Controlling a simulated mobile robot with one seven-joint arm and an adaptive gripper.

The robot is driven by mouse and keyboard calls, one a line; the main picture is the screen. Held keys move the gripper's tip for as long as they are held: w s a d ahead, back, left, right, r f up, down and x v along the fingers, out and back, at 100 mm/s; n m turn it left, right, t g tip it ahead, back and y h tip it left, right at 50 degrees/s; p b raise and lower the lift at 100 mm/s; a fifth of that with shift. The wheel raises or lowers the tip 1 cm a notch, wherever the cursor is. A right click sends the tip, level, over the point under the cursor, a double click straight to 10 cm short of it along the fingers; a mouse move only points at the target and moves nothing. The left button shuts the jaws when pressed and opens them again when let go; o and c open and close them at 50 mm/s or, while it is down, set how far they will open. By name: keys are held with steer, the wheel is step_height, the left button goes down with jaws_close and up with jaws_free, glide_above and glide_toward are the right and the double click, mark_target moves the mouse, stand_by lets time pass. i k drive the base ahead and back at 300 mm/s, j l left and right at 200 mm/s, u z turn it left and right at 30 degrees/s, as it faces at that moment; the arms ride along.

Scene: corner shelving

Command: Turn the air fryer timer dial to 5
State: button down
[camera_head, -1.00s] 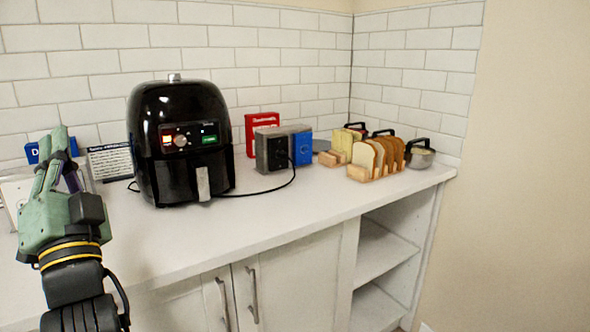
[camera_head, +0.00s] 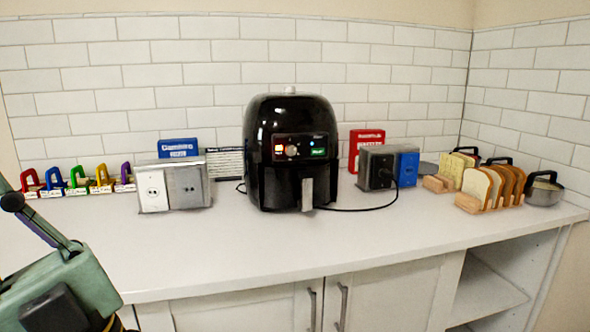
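The black air fryer (camera_head: 293,120) stands upright on the white counter against the tiled wall, near the middle of the view. Its front panel carries a small round dial (camera_head: 291,150), between a lit red-orange patch on the left and a green display (camera_head: 318,151) on the right. The number the dial points to is too small to read. My gripper (camera_head: 38,222) is at the lower left, well apart from the air fryer and partly cut off by the picture edge. I cannot tell how far its fingers are apart. Nothing is seen in it.
A double outlet box (camera_head: 172,186) stands left of the fryer, with several coloured padlock-like items (camera_head: 78,179) further left. A dark outlet box (camera_head: 377,169) with a black cord, bread racks (camera_head: 490,190) and a pot (camera_head: 544,190) stand right. The counter front (camera_head: 250,250) is clear.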

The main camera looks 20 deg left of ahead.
mark_target(290, 149)
steer(key=i+j+u, duration=0.1)
steer(key=u, duration=0.25)
steer(key=i+u, duration=0.55)
steer(key=u, duration=0.15)
